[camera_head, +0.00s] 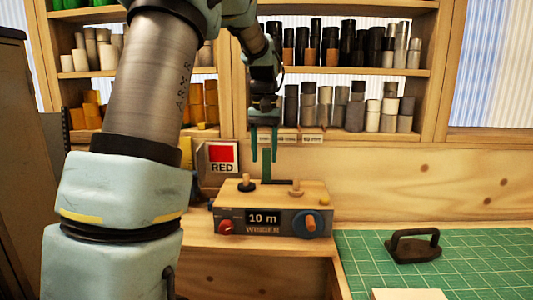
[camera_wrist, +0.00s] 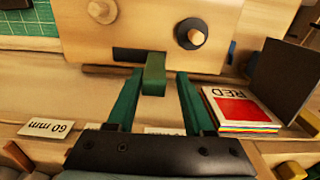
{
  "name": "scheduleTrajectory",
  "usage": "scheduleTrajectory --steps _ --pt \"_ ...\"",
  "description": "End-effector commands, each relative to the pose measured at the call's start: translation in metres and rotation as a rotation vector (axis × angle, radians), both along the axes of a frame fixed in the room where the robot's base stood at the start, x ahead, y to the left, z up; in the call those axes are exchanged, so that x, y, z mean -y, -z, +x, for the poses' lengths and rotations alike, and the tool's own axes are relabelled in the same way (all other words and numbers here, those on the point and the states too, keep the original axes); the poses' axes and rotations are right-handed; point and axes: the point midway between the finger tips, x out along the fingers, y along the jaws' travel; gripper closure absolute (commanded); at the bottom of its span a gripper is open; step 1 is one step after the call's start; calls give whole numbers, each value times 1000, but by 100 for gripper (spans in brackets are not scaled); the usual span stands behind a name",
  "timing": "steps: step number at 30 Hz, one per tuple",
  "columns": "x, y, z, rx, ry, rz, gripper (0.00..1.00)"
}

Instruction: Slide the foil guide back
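The winder (camera_head: 256,200) is a wooden box with a "10 m" display, standing on the wooden counter; its top shows in the wrist view (camera_wrist: 215,18). A green upright block (camera_head: 266,165), apparently the foil guide, rises at the back of its top, beside a dark slot (camera_head: 281,181). In the wrist view the green block (camera_wrist: 153,75) stands by that slot. My gripper (camera_head: 264,156) is open above the winder's back edge. In the wrist view its two green fingers (camera_wrist: 158,78) lie either side of the block, with a gap on each side.
A "RED" card stack (camera_head: 221,156) stands left of the winder, near the fingers in the wrist view (camera_wrist: 240,110). Shelves with several rolls (camera_head: 350,105) are behind. A green cutting mat (camera_head: 470,262) with a dark handled tool (camera_head: 414,246) lies right.

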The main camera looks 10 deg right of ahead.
Motion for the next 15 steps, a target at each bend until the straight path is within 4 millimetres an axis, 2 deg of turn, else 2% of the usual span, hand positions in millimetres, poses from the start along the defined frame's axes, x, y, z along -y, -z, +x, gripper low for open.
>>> scheduleTrajectory --steps 2,10,15 --pt "1 0 0 0 1 -1 38" --pt "2 0 -1 0 2 -2 38" --pt "2 -15 0 2 2 -3 38"
